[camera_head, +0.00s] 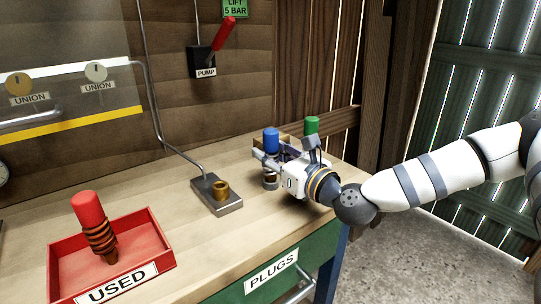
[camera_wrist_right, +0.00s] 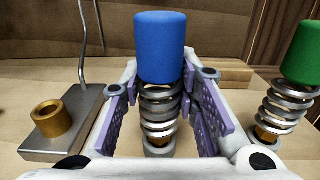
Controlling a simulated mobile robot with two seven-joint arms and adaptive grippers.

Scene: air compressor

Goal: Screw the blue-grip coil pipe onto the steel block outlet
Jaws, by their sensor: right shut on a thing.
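The blue-grip coil pipe (camera_head: 271,140) is upright at the right end of the workbench. In the right wrist view its blue grip (camera_wrist_right: 159,48) stands above a silver coil (camera_wrist_right: 160,112). My right gripper (camera_head: 266,164) is around the coil from both sides and shut on it. The pipe's lower end is partly hidden by the coil and sits close to a round base. The steel block (camera_head: 230,207) lies to its left on the bench, with an open brass outlet (camera_head: 221,188) facing up. The block (camera_wrist_right: 85,125) also shows at the left of the wrist view. My left gripper is not in view.
A green-grip coil pipe (camera_head: 312,125) stands just right of my right gripper. A red tray marked USED (camera_head: 165,252) holds a red-grip coil pipe (camera_head: 88,208) at the front left. A thin metal pipe (camera_head: 156,110) runs down the wall to the block. Bench between block and gripper is clear.

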